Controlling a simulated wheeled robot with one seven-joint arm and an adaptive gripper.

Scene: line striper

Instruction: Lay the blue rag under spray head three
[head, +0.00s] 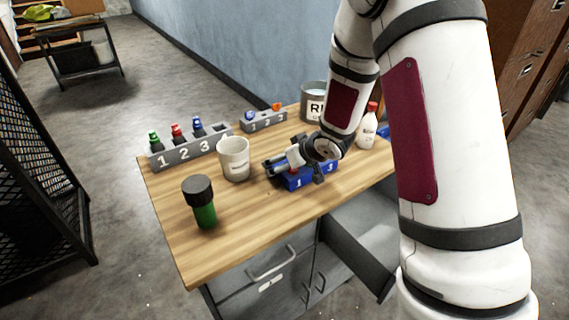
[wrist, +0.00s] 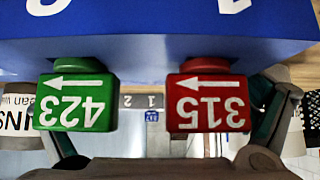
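A blue block (head: 296,183) with white numerals stands on the bench; 1 and 3 show in the head view. My gripper (head: 298,160) is low over it and hides part of it. In the wrist view the block's underside edge (wrist: 160,45) fills the top, its numerals cut off. A green tip (wrist: 77,102) marked 423 and a red tip (wrist: 209,102) marked 315 stick out from it, both with arrows. The gripper's fingers (wrist: 163,110) are spread wide at both sides, with no object clamped between them. A small blue patch (head: 383,131) at the right may be the rag; I cannot tell.
A grey rack (head: 190,152) numbered 1 2 3 holds green-, red- and blue-topped items. A smaller grey rack (head: 264,121) stands behind. A cup (head: 234,160), green black-capped cylinder (head: 202,203), rinse can (head: 313,101) and red-capped bottle (head: 367,128) stand around. The bench's (head: 245,215) front is clear.

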